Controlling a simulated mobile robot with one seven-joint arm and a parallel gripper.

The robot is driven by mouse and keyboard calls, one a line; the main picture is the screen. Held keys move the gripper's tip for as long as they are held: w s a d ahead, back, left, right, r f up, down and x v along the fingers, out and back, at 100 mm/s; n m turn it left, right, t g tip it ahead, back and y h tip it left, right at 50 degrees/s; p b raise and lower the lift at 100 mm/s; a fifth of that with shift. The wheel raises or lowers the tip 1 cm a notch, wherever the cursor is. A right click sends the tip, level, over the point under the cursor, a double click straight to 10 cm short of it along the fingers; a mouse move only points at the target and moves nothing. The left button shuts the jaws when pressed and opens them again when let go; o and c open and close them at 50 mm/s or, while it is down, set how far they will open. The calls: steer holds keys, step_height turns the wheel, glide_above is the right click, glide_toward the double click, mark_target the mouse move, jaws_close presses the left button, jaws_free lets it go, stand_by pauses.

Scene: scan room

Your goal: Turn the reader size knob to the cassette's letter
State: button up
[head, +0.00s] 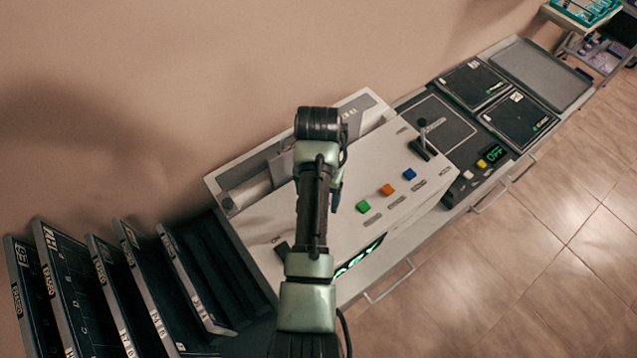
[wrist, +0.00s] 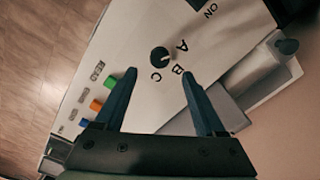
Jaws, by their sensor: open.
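The size knob (wrist: 160,57) is a small dark round dial on the pale top of the reader (wrist: 137,40). The letters A, B and C are printed around it. A light mark shows on the knob, but I cannot tell which letter it points at. My gripper (wrist: 159,72) is open, its two dark fingers spread either side of the knob's line, with nothing between them. I cannot tell its height above the panel. No cassette letter is readable.
Green (head: 363,206), orange (head: 388,190) and blue (head: 409,174) buttons and a lever (head: 422,140) are on the reader. Several dark upright panels (head: 65,290) stand in a rack at the left. Flat dark plates (head: 518,118) lie at the right. The wall is close behind.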

step_height(320, 180, up, 7)
steer(key=shift+f, duration=0.2)
stand_by(0.5)
steer(key=w+d+r+n+t+b, duration=0.1)
steer(key=w+r+t, duration=0.45)
steer(key=r, duration=0.25)
steer(key=w+d+r+t+b, duration=0.1)
steer(key=w+r+t, duration=0.3)
steer(key=w+r, duration=0.25)
step_height(320, 180, up, 14)
steer(key=t+b, duration=0.1)
steer(key=t, duration=0.5)
steer(key=s+a+r+n+t+b, duration=0.1)
steer(key=s+r+t, duration=0.5)
steer(key=s+r, duration=0.4)
steer(key=s+a+r+n+t+b, duration=0.1)
steer(key=s+r+t, duration=0.5)
steer(key=r, duration=0.9)
steer(key=s+n, duration=0.1)
steer(key=s, duration=0.2)
steer(key=shift+s, duration=0.35)
steer(key=shift+f, duration=0.1)
